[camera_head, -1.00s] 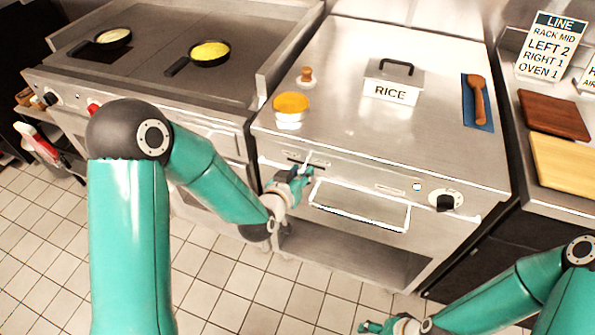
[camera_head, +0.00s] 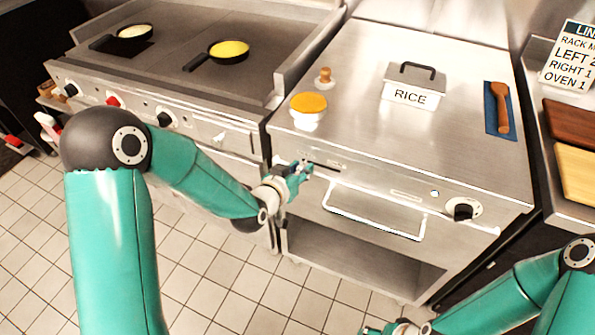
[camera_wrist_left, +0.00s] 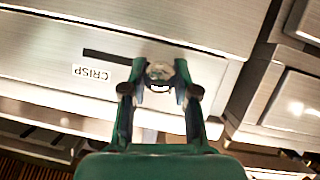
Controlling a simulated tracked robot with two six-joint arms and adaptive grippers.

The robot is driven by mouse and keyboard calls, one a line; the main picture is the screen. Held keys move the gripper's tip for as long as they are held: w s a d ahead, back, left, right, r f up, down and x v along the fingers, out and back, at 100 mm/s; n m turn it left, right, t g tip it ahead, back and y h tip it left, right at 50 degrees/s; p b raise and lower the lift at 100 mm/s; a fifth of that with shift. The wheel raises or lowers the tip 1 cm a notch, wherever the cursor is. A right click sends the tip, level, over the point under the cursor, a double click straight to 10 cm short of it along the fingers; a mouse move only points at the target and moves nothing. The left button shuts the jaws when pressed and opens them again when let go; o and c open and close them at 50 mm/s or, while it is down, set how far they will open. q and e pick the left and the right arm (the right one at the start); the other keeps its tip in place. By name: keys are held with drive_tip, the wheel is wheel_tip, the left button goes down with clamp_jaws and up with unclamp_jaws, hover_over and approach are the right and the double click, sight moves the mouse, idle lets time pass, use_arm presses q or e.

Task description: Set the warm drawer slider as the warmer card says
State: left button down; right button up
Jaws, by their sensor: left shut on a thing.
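The warm drawer (camera_head: 375,210) is in the steel cabinet's front, with a dark slider slot (camera_head: 326,168) in the panel above it. My left gripper (camera_head: 300,170) is shut on the slider knob, at the slot's left end in the head view. In the left wrist view the knob (camera_wrist_left: 160,72) sits between the fingertips. The dark slot (camera_wrist_left: 105,56) runs left from it there, towards a label reading CRISP (camera_wrist_left: 90,73). The gripper hides any label at its own end. My right gripper (camera_head: 385,329) is at the bottom edge, mostly cut off. I cannot identify a warmer card.
A LINE card (camera_head: 566,55) stands at the right. A black knob (camera_head: 462,211) is at the panel's right. The floor in front is clear.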

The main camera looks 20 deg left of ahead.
use_arm(q)
drive_tip(key=shift+a, duration=0.3)
drive_tip(key=c, duration=0.9)
unclamp_jaws()
drive_tip(key=shift+a, duration=0.1)
drive_tip(key=v, duration=0.7)
drive_tip(key=shift+s, duration=0.15)
drive_tip(key=shift+r, duration=0.15)
